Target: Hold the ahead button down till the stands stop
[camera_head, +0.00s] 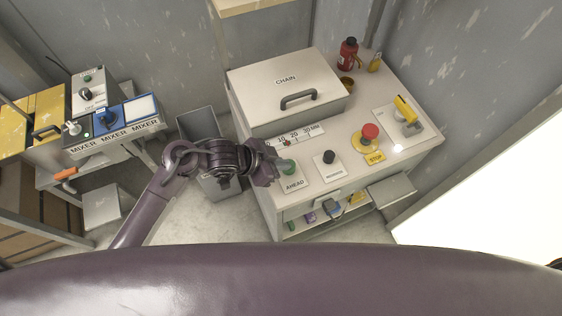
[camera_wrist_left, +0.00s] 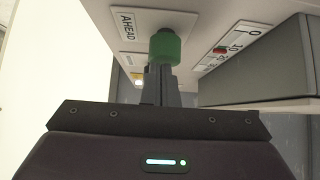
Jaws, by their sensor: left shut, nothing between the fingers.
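The green ahead button (camera_head: 287,168) sits on the white console beside a label reading AHEAD (camera_head: 294,185). My left gripper (camera_head: 276,166) is shut and empty, with its fingertips at the button. In the left wrist view the shut fingers (camera_wrist_left: 160,85) meet the green button (camera_wrist_left: 165,46), and the tips are hidden behind or against it. I cannot tell how far the button is pressed. The stands do not show in either view. My right gripper is not in view.
A black knob (camera_head: 329,157), a red stop button (camera_head: 370,131) and a yellow-handled switch (camera_head: 405,110) stand to the right. A CHAIN box (camera_head: 285,85) with a handle lies behind. A scale with a red marker (camera_head: 287,142) is close by. Mixer controls (camera_head: 110,120) are at left.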

